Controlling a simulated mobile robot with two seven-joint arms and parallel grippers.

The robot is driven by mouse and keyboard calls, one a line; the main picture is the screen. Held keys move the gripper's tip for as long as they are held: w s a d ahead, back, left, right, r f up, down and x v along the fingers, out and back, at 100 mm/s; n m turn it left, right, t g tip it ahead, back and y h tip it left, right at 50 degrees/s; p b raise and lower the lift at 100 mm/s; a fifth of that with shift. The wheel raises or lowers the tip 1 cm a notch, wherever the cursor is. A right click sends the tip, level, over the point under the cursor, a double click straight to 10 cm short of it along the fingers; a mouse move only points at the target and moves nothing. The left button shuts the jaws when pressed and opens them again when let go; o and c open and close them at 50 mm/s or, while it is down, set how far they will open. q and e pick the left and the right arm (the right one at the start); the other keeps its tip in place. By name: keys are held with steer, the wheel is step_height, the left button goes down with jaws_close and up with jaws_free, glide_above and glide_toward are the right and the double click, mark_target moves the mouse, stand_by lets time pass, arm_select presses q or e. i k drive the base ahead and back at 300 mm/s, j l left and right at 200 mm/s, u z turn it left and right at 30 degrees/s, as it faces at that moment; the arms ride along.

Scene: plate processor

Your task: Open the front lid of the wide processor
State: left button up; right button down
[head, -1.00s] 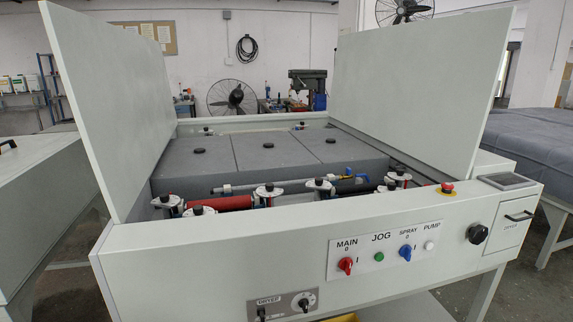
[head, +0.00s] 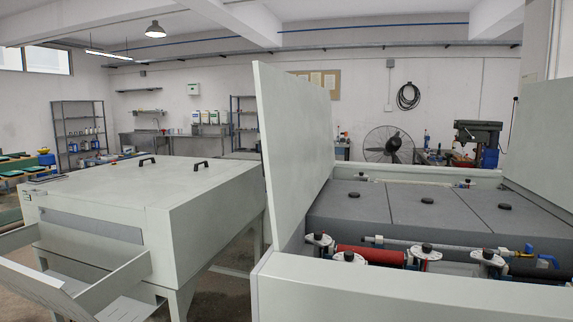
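A pale grey machine (head: 100,200) stands at the left, with its flat top lid (head: 140,183) lying shut. Two black handles, one at the left (head: 147,161) and one at the right (head: 200,166), sit on that lid near its far edge. A second machine (head: 380,290) stands at the right, open on top, with one tall lid panel (head: 295,140) standing upright at its left side. Another panel (head: 542,150) stands at its right, cut by the picture edge. I cannot tell from labels which is the wide processor. Neither of my grippers is in view.
Inside the open machine are grey tank covers (head: 435,210) and a red roller (head: 365,258). A pale tray (head: 95,275) juts from the left machine's front. A narrow gap separates the machines. Shelves (head: 80,130) and a fan (head: 388,145) stand at the back.

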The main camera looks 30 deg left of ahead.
mark_target(296, 144)
steer(key=i+j, duration=0.2)
steer(key=j, duration=0.25)
steer(key=i+j, duration=0.25)
steer(key=j, duration=0.2)
steer(key=i+j+u, duration=0.1)
steer(key=j, duration=0.4)
steer(key=i+j, duration=0.35)
steer(key=i+j+u, duration=0.1)
steer(key=i+j, duration=0.15)
steer(key=j, duration=0.25)
